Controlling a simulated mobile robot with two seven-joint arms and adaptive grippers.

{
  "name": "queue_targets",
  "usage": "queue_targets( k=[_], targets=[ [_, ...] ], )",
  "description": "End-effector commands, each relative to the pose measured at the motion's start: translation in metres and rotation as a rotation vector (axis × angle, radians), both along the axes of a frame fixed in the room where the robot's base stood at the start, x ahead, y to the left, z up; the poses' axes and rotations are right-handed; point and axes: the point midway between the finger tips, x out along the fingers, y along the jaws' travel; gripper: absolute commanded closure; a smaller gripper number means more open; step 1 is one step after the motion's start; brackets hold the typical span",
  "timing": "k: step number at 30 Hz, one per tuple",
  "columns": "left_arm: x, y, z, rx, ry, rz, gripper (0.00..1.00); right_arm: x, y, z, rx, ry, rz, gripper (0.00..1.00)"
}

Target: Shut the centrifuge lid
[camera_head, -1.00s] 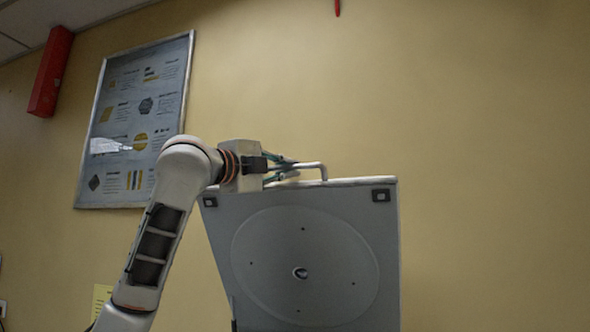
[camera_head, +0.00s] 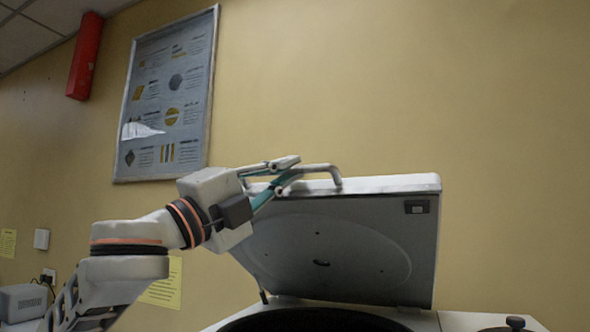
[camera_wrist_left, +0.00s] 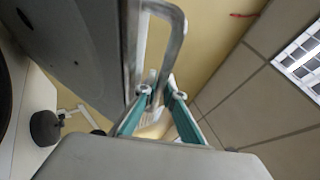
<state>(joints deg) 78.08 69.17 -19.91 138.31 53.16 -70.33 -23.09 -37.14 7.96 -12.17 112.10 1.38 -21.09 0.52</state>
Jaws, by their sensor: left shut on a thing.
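The centrifuge lid (camera_head: 335,250) is grey with a round disc on its inner face. It stands partly open, tilted above the centrifuge body (camera_head: 455,320), whose dark round opening (camera_head: 315,322) shows at the bottom edge. A metal bar handle (camera_head: 322,168) runs along the lid's front edge. My left gripper (camera_head: 285,175) is shut on the handle at its left part. In the left wrist view the handle (camera_wrist_left: 177,45) passes between the teal fingers (camera_wrist_left: 158,92), beside the lid's inner face (camera_wrist_left: 75,45). My right gripper is not in view.
A dark knob (camera_head: 515,322) is on the right of the centrifuge top. A framed poster (camera_head: 168,95) and a red box (camera_head: 85,55) are on the yellow wall behind. A grey device (camera_head: 22,302) is at the lower left. The space above the lid is free.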

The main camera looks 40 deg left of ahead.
Motion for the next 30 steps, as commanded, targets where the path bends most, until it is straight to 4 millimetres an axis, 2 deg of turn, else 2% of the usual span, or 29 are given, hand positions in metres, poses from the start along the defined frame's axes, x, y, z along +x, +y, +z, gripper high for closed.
queue_targets(
  k=[1,4,11,18,19,20,30],
  targets=[
    [0.0,-0.0013,-0.0092,0.004,0.0,0.0,1.0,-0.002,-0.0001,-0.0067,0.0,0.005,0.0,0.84],
    [-0.0038,-0.0022,-0.0125,0.007,-0.012,-0.001,1.0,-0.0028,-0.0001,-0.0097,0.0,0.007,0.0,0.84],
    [-0.0074,-0.0029,-0.013,0.008,-0.023,-0.001,1.0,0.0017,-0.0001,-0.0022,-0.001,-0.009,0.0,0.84],
    [-0.0076,-0.0026,-0.0123,0.008,-0.024,-0.001,1.0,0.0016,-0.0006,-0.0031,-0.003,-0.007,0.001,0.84],
    [-0.0076,-0.0026,-0.0123,0.008,-0.024,-0.001,0.89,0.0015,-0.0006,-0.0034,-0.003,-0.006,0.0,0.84],
    [-0.0076,-0.0026,-0.0122,0.008,-0.024,-0.001,0.84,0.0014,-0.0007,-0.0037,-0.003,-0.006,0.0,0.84],
    [-0.0079,-0.0023,-0.0112,0.007,-0.025,-0.001,0.84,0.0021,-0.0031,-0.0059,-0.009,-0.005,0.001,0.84]
  ],
)
